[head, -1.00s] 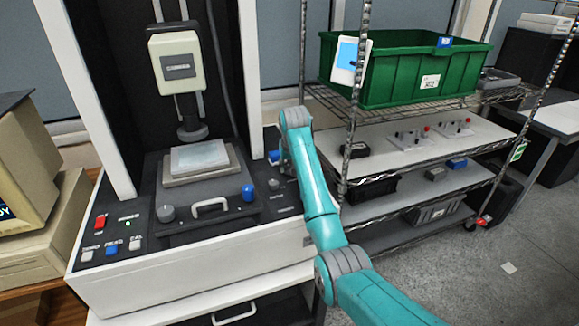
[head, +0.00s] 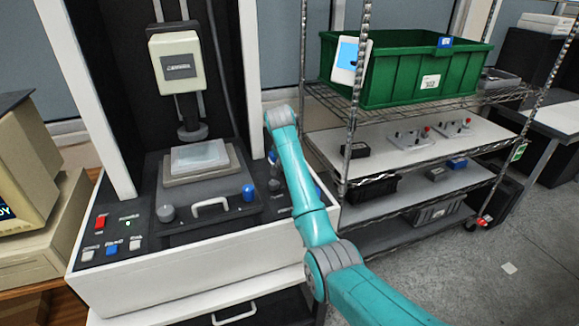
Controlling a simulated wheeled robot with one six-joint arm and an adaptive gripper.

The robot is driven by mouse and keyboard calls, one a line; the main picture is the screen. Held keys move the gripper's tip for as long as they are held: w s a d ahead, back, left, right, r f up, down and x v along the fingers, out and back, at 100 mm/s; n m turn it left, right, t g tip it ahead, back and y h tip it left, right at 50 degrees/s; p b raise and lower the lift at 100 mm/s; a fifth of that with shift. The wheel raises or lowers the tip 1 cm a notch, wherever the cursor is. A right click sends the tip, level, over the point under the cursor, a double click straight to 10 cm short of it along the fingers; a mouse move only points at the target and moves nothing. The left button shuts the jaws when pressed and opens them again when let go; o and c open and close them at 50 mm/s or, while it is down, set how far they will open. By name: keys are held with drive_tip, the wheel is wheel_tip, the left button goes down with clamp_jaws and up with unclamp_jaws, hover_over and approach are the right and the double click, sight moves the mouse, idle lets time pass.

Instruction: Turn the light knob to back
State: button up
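The measuring machine (head: 190,268) stands at the left with a dark control deck. A grey knob (head: 165,213) and a blue knob (head: 249,192) sit at the front of the deck. A small blue control (head: 272,157) and a grey knob (head: 274,185) show on the right strip beside my arm. The labels are too small to read, so I cannot tell which one is the light knob or how it is turned. My teal arm reaches over this right strip. My gripper is hidden behind the arm, and its contact with any knob does not show.
A white probe head (head: 178,66) hangs above a pale block (head: 200,156) on the stage. A wire shelf with a green bin (head: 405,75) stands close to the right of my arm. An old beige computer (head: 35,180) is at the left. Floor is open at lower right.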

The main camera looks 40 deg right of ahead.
drive_tip(key=shift+m+g+h, duration=0.3)
drive_tip(key=shift+m+g, duration=0.4)
drive_tip(key=shift+m, duration=1.1)
drive_tip(key=o, duration=1.1)
drive_tip(key=shift+o, duration=0.2)
drive_tip(key=v, duration=1.2)
drive_tip(key=shift+w+f, duration=0.1)
